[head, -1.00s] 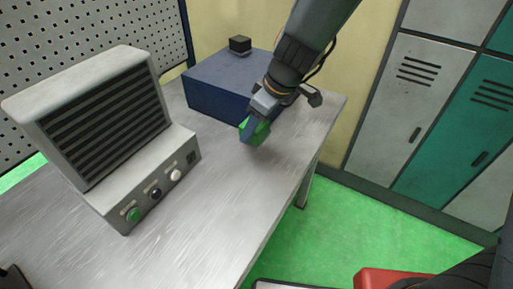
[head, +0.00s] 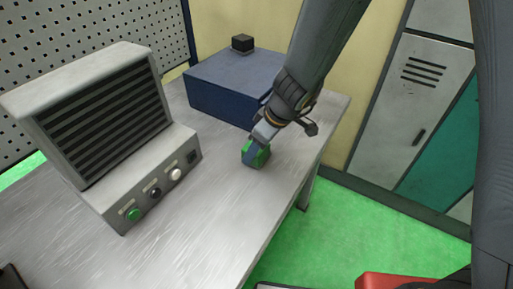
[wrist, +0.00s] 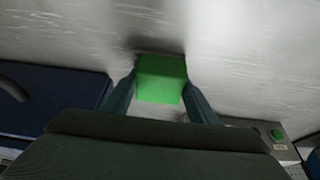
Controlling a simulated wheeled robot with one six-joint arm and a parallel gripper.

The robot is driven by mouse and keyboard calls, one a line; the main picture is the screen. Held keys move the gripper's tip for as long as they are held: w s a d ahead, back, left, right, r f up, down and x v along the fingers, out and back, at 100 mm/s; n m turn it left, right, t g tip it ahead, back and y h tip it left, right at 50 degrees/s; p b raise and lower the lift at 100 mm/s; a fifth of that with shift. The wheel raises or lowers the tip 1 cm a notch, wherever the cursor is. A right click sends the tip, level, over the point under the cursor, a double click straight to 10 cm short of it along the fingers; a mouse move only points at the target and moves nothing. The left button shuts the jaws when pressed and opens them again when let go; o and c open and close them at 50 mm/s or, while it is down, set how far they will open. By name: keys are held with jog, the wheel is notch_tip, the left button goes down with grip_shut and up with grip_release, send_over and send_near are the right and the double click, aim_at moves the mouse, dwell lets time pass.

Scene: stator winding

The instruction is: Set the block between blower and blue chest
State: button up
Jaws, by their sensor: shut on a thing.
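The green block (head: 262,158) is between the fingers of my gripper (head: 257,150), which is shut on it. In the wrist view the block (wrist: 161,78) sits between both fingers, low over the table or touching it; I cannot tell which. The blue chest (head: 228,88) stands behind the block at the back of the table. The grey blower (head: 110,125), with a dark slatted front, stands to the left. The block is in front of the chest and to the right of the blower, nearer the table's right edge. The chest also shows at left in the wrist view (wrist: 55,90).
A small black cube (head: 243,43) sits on the chest. A perforated panel (head: 90,30) stands behind the blower. Lockers (head: 420,110) stand to the right, beyond green floor.

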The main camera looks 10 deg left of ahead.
jog(key=shift+f, duration=0.15)
jog(key=o, duration=1.3)
jog(key=shift+r, duration=0.25)
jog(key=v, duration=1.2)
jog(key=shift+s+d+f, duration=0.1)
jog(key=shift+f, duration=0.05)
jog(key=s+d+m+h, duration=0.1)
jog(key=d+m, duration=0.3)
jog(key=d, duration=0.4)
jog(key=s+d+f+m+h, duration=0.1)
jog(key=s+d+m, duration=0.2)
jog(key=d+m, duration=0.2)
jog(key=s+d+f+m+h, duration=0.1)
jog(key=s+d+m+h, duration=0.1)
jog(key=d, duration=0.9)
jog(key=shift+s+d+f+m, duration=0.1)
jog(key=shift+s+m, duration=0.15)
jog(key=shift+m, duration=0.4)
jog(key=shift+s+d+f+m, duration=0.15)
jog(key=shift+s+m, duration=0.1)
jog(key=shift+m, duration=0.4)
